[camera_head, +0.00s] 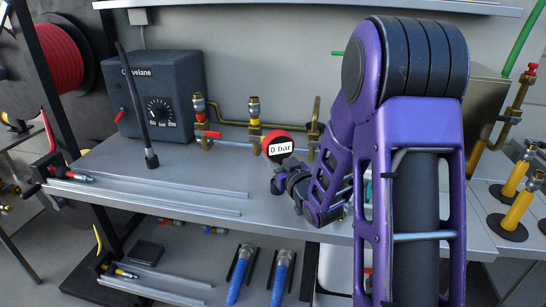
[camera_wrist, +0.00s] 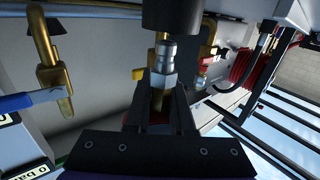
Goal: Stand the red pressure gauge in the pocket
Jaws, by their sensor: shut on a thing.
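The red pressure gauge (camera_head: 277,145), with a white "0 bar" face, is above the bench just over my gripper (camera_head: 279,183). In the wrist view, my gripper (camera_wrist: 160,112) is shut on the brass-and-steel stem (camera_wrist: 164,72) that appears to belong to the gauge. The stem's steel end points at a dark cylinder (camera_wrist: 170,14); I cannot tell whether they touch or whether this is the pocket. The gauge's round body is largely hidden in the wrist view. I cannot make out the pocket in the head view.
A grey Crovelane box (camera_head: 155,95) with a dial stands at the back left. Brass pipework (camera_head: 228,119) runs behind the gauge. Thin metal rods (camera_head: 150,195) lie on the bench's left front. Yellow-handled parts (camera_head: 517,180) stand at the right. My arm hides the bench's middle right.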

